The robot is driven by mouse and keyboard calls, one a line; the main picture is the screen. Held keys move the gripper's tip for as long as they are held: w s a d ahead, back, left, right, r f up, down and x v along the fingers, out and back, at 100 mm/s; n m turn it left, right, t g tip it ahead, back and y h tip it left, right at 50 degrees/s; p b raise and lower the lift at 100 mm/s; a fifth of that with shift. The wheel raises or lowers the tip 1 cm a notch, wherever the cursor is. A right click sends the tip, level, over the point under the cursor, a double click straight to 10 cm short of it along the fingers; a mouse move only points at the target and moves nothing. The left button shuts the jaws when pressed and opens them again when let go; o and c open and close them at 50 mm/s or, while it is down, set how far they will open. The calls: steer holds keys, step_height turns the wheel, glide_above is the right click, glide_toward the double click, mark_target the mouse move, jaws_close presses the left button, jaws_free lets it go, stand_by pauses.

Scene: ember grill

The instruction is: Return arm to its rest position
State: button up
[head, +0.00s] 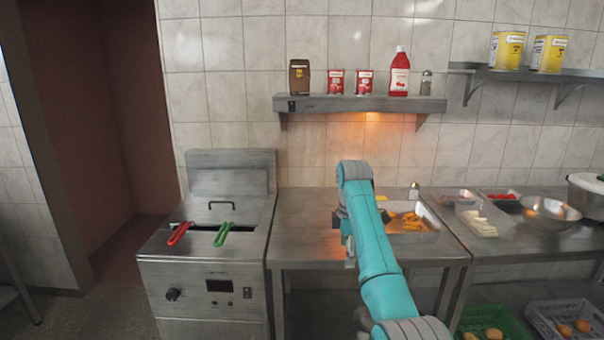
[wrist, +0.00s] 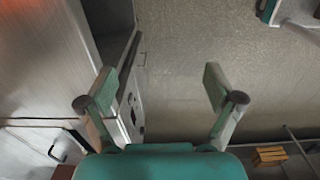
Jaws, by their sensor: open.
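My teal arm reaches up over the steel counter (head: 305,225) in the head view, bent at the elbow. My gripper (wrist: 158,78) shows in the wrist view with its two fingers spread wide and nothing between them. It points down, with the floor (wrist: 185,65) below the gap between the fingers. In the head view my gripper is mostly hidden by the arm, so its exact height over the counter is unclear.
A fryer (head: 205,275) with a red handle (head: 180,233) and a green handle (head: 223,234) stands left of the counter. A tray of fries (head: 408,222) lies right of my arm. A wall shelf (head: 350,104) holds bottles and cans above. The counter's left part is clear.

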steer(key=s+d+f+m+t, duration=0.1)
steer(key=s+f+m+t, duration=0.15)
steer(key=f, duration=1.15)
steer(key=s+d+f+m+t, duration=0.15)
steer(key=s+f, duration=0.25)
steer(key=f, duration=1)
steer(key=s+d+f+m+t, duration=0.25)
steer(key=s+f+m, duration=0.25)
steer(key=s+f, duration=1.3)
steer(key=s+r+m+t, duration=0.2)
steer(key=s+r, duration=0.2)
steer(key=s, duration=0.9)
steer(key=s+r+m+t, duration=0.2)
steer(key=s+r, duration=0.1)
steer(key=s, duration=1.1)
steer(key=s+r+m+t, duration=0.2)
steer(key=s+r, duration=0.6)
steer(key=r, duration=0.3)
steer(key=s+d+r+m+t, duration=0.1)
steer(key=s+r+m+t, duration=0.1)
steer(key=s+r, duration=0.6)
step_height(320, 180, up, 4)
steer(key=shift+s+r+m, duration=0.2)
steer(key=shift+m, duration=0.2)
steer(key=shift+d, duration=0.1)
